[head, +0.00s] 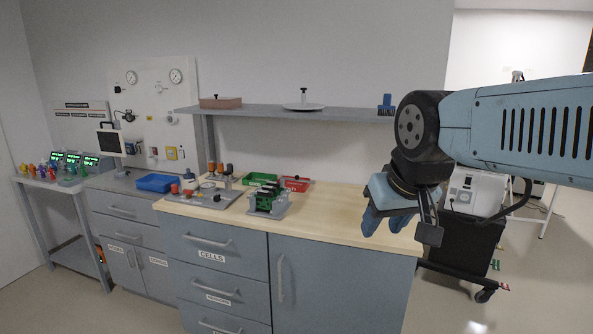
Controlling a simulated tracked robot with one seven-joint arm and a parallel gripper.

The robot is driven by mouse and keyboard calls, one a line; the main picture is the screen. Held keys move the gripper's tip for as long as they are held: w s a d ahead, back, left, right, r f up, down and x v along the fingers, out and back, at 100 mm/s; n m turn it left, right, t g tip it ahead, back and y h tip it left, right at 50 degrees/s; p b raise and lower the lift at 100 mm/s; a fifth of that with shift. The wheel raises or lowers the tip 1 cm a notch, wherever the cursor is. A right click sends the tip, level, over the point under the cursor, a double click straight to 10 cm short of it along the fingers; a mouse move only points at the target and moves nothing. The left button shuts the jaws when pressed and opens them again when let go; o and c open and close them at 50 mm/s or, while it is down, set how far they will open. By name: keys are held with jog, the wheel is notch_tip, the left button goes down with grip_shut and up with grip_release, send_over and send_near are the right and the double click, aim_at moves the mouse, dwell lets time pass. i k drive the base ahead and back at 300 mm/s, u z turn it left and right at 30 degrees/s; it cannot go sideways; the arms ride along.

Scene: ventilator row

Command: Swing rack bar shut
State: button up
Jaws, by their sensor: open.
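A small rack (268,202) with dark and green parts stands on the wooden worktop, near its front edge and left of my gripper. Its bar is too small in the head view to make out clearly, and I cannot tell its angle. My gripper (386,222) hangs at the right end of the worktop, fingers pointing down. It is open, with nothing seen between the fingers, and is well apart from the rack.
A grey tray (207,199) with several small parts lies left of the rack. Green (260,179) and red (296,184) bins stand behind it. A shelf (340,113) overhangs the worktop's back. The worktop between rack and gripper is clear.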

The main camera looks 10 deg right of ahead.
aim_at(298, 177)
jog(key=z, duration=0.3)
jog(key=i, duration=0.95)
jog(key=z, duration=0.35)
